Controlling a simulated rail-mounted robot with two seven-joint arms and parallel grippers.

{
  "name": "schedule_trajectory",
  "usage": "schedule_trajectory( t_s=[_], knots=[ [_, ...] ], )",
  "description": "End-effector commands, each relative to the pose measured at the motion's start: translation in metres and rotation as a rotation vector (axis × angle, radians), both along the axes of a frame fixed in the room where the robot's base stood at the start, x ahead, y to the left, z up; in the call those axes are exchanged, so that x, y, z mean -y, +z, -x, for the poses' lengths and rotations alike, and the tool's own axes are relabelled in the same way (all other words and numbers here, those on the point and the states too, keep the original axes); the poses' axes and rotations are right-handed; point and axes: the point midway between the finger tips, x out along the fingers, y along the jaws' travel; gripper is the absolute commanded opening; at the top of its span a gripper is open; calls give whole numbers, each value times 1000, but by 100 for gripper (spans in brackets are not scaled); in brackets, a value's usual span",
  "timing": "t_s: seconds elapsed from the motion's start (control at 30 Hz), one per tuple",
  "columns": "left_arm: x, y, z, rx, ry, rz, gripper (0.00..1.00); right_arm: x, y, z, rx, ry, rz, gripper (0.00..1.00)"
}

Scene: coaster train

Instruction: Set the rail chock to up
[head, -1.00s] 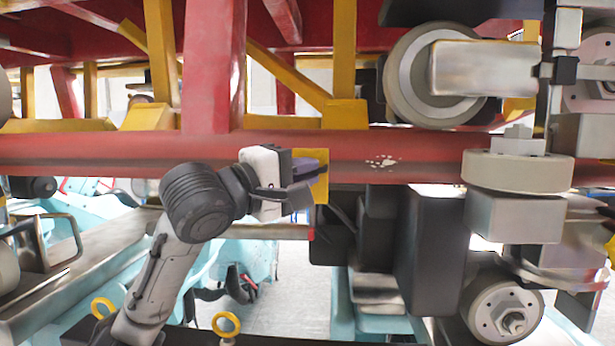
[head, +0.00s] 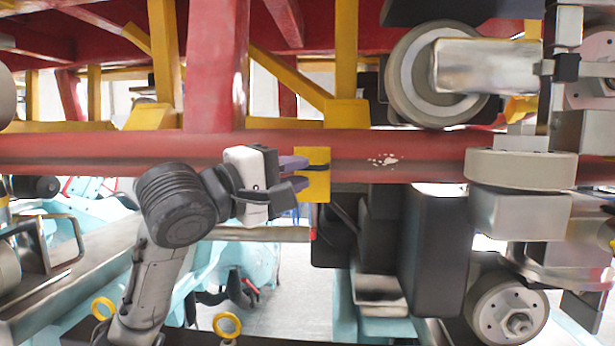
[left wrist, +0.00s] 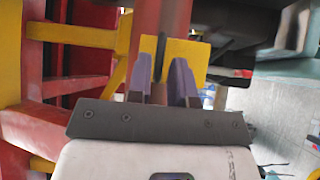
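A yellow plate (head: 318,186), which I take to be the rail chock, stands upright against the red rail tube. A short dark bar (head: 318,167) shows at its face. In the left wrist view the yellow plate (left wrist: 190,52) is ahead of the fingers, and the dark bar (left wrist: 160,56) lies in line with the gap of the left gripper (left wrist: 160,75). I cannot tell whether a finger touches it. My right gripper is not in view.
The red rail tube (head: 110,152) runs across the view, with a red post (head: 213,70) and yellow braces (head: 285,78) above. Wheels (head: 437,75) and black blocks (head: 434,250) stand close on the right.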

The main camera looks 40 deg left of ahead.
Motion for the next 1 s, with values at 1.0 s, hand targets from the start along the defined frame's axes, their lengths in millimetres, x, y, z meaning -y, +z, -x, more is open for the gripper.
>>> schedule_trajectory(
  t_s=[1.0],
  knots=[
    [-12, -13, 106, -1, -3, -1, 20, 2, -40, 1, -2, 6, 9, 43]
  ],
)
